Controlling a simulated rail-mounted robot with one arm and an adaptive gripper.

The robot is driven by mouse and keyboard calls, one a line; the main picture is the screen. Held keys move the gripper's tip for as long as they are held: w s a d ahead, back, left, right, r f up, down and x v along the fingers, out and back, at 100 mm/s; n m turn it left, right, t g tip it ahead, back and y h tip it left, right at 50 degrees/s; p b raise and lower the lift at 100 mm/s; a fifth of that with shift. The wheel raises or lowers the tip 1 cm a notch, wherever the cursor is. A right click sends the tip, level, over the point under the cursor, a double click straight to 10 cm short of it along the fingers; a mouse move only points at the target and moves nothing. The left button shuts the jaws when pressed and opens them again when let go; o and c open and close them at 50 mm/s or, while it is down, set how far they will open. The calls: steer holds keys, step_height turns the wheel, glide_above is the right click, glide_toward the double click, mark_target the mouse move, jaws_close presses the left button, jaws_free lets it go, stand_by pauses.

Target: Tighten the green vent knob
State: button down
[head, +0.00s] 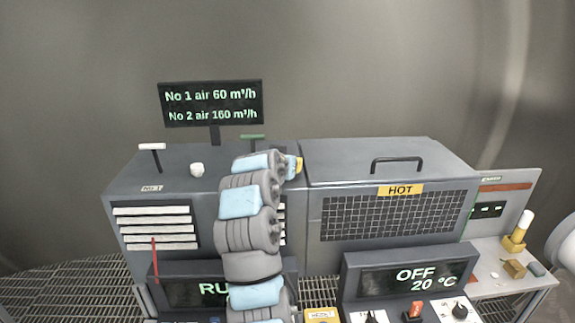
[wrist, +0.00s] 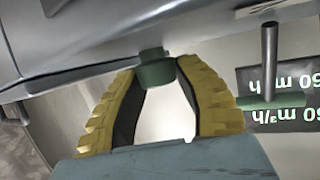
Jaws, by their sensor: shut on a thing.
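The green vent knob (wrist: 155,73) shows in the wrist view as a short round green piece on the grey cabinet surface. My gripper (wrist: 157,66) has its two yellow ribbed fingers closed on either side of it, with the tips at the knob. In the head view a bit of yellow at the end of my arm (head: 298,166) shows above the cabinet top. The green knob is hidden behind my arm there.
A green T-handle (wrist: 270,101) stands close beside my gripper; it also shows in the head view (head: 252,137). A white knob (head: 197,169) and white T-handle (head: 152,147) are on the cabinet's left. The air display (head: 211,104) reads No 1 60, No 2 160 m³/h. A HOT-labelled grille (head: 392,214) is right.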

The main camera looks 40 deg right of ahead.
steer(key=shift+f, duration=0.15)
steer(key=c, duration=0.7)
jaws_free()
steer(key=shift+o, duration=0.2)
steer(key=shift+a+r, duration=0.1)
steer(key=shift+r, duration=0.1)
steer(key=shift+s+a+r, duration=0.35)
steer(key=shift+a, duration=0.15)
steer(key=v, duration=1)
steer(key=shift+a, duration=0.15)
steer(key=shift+s, duration=0.15)
